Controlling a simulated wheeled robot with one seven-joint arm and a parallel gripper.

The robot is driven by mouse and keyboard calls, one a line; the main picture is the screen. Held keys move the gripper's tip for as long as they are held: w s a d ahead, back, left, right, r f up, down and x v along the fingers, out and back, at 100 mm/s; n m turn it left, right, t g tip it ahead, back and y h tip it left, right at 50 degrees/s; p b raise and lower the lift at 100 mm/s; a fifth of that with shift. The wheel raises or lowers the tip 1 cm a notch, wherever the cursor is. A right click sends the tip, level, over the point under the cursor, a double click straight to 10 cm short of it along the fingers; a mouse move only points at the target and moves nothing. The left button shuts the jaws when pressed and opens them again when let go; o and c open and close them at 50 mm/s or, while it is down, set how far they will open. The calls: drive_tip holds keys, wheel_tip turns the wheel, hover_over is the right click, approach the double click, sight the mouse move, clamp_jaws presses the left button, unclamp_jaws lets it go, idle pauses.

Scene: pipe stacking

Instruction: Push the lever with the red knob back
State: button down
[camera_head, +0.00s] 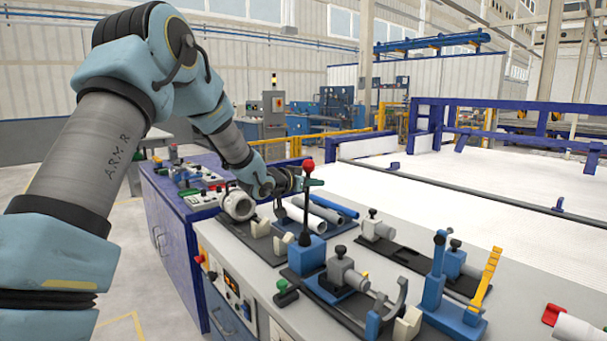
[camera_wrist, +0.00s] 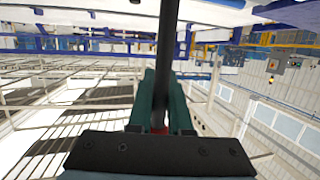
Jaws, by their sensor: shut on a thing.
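The lever (camera_head: 306,210) is a dark rod with a red knob (camera_head: 308,167) on top. It rises nearly upright from a blue block (camera_head: 306,254) on the bench. My gripper (camera_head: 312,183) is at the upper part of the lever, just below the knob. In the wrist view my gripper (camera_wrist: 163,105) has its two green fingers on either side of the dark rod (camera_wrist: 168,45), shut on it. A bit of red knob (camera_wrist: 159,130) shows between the fingers near the palm. The rest of the knob is hidden there.
The bench (camera_head: 250,255) holds clamp fixtures (camera_head: 347,275) right of the lever. A blue lever (camera_head: 436,270) and a yellow lever (camera_head: 486,280) stand farther right. Pipes (camera_head: 315,215) lie behind the lever. A white-slatted bed (camera_head: 480,205) with blue frame lies beyond.

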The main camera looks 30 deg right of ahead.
drive_tip(key=shift+w+d+f+g+y+p, duration=0.1)
drive_tip(key=shift+d+f+y+p, duration=0.2)
drive_tip(key=shift+d+p, duration=0.35)
drive_tip(key=shift+w+d+f+g+y+p, duration=0.15)
drive_tip(key=shift+d+y+p, duration=0.2)
drive_tip(key=shift+d+p, duration=0.25)
drive_tip(key=shift+w+d+f+g+y+p, duration=0.1)
drive_tip(key=shift+d+y+p, duration=0.25)
drive_tip(key=shift+d+p, duration=0.3)
drive_tip(key=c, duration=0.8)
unclamp_jaws()
drive_tip(key=shift+c, duration=0.2)
drive_tip(key=b+v, duration=0.2)
drive_tip(key=v, duration=0.8)
drive_tip(key=shift+s+a+b, duration=0.25)
drive_tip(key=shift+b, duration=0.15)
drive_tip(key=shift+r, duration=0.1)
